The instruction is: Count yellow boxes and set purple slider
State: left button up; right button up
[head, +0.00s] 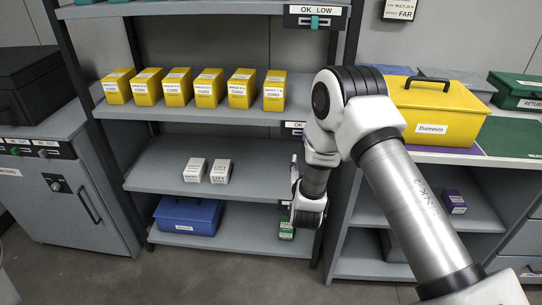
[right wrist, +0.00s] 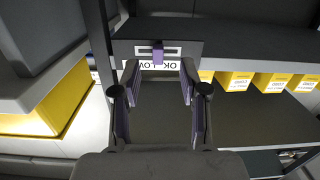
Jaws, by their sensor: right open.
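A row of several small yellow boxes (head: 206,89) with white labels stands on the upper-middle shelf; some also show in the right wrist view (right wrist: 272,82). The purple slider (right wrist: 157,53) sits near the middle of its slot on a dark plate, above an OK LOW label (right wrist: 165,65) seen upside down. In the head view my right arm hides most of this plate (head: 291,125). My right gripper (right wrist: 158,78) is open and empty, its fingers either side of the slider in the picture; contact cannot be told. My left gripper is not in view.
A teal slider (head: 315,22) sits on the top shelf's OK LOW plate. Two white boxes (head: 207,171) stand on the shelf below the yellow row, and a blue case (head: 188,215) lies lower. A large yellow case (head: 433,110) stands at right. Shelf uprights flank my right arm.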

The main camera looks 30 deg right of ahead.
jog(key=w+d+r, duration=0.2)
jog(key=w+d, duration=0.3)
jog(key=w, duration=0.3)
jog(key=shift+w+r+m+t+h, duration=0.2)
jog(key=shift+m+t+h, duration=0.1)
jog(key=shift+m, duration=0.1)
jog(key=shift+b, duration=0.3)
grip_shut()
